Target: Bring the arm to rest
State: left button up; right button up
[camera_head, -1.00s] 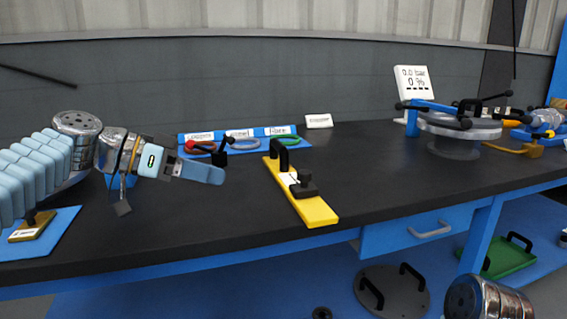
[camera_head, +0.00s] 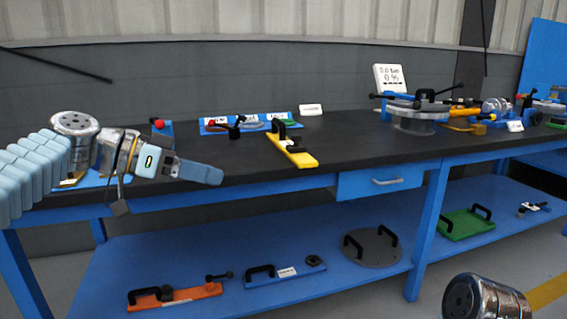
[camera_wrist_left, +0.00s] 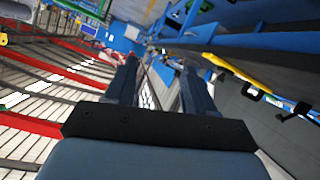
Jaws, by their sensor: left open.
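My left arm comes in from the left in the head view, and its gripper (camera_head: 196,172) points right in front of the workbench. The left wrist view shows its two fingers (camera_wrist_left: 160,90) apart with nothing between them. In the head view I cannot see a gap between the fingers. Part of my right arm (camera_head: 486,300) shows as a metal joint at the bottom right; its gripper is out of view.
The black bench top (camera_head: 340,150) carries a yellow bar with a handle (camera_head: 296,153), a blue rack (camera_head: 250,128), a round flanged shell (camera_head: 415,112) and a white display (camera_head: 389,76). The blue lower shelf (camera_head: 330,285) holds orange, blue, grey and green handled plates.

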pick_arm(q)
jog(key=w+f+n+y+p, duration=0.1)
jog(key=w+f+n+y, duration=0.2)
jog(key=f, duration=0.8)
jog(key=w+f+n, duration=0.3)
jog(key=w+f, duration=0.1)
jog(key=f, duration=0.6)
notch_tip(320, 180, down, 19)
jog(key=s+n+g+y+p, duration=0.1)
jog(key=s+n+y, duration=0.2)
jog(key=s+f+n+g+y+p, duration=0.1)
jog(key=s+f, duration=0.4)
jog(key=f, duration=0.3)
jog(key=s+f+n+g+y, duration=0.1)
jog(key=s+f, duration=0.4)
jog(key=f, duration=0.2)
jog(key=s+d+f+n, duration=0.1)
jog(key=s+f, duration=0.5)
jog(key=s, duration=0.6)
jog(key=shift+s+d+g+y+p, duration=0.3)
jog(key=shift+d+y+p, duration=0.15)
jog(key=shift+d, duration=0.2)
pick_arm(e)
jog(key=r, duration=0.2)
jog(key=a+r, duration=0.1)
jog(key=shift+s+a+r, duration=0.1)
jog(key=shift+s+r, duration=0.3)
pick_arm(q)
jog(key=shift+f, duration=0.1)
